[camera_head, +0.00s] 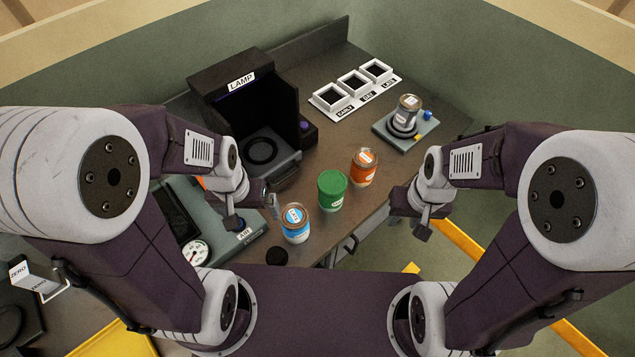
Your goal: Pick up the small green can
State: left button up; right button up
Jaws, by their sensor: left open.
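A small green can (332,190) with a pale label stands upright near the front edge of the brown counter, between a blue-and-white can and an orange can. My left gripper (254,212) is open and empty, to the left of the green can and apart from it, close to the blue-and-white can. My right gripper (410,216) is to the right of the green can, past the counter's front edge. Its fingers appear apart with nothing between them.
The blue-and-white can (295,223) and orange can (363,167) flank the green can closely. Behind are a black LAMP box (235,90), a white three-slot rack (356,88) and a grey can (407,112) on a small device. A gauge unit (215,235) sits left.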

aim_at(328, 205)
jog(key=l+u, duration=0.3)
jog(key=k+j+z, duration=0.1)
jog(key=k+z, duration=0.65)
jog(key=k+l+z, duration=0.1)
jog(key=k+z, duration=0.3)
jog(key=i, duration=0.1)
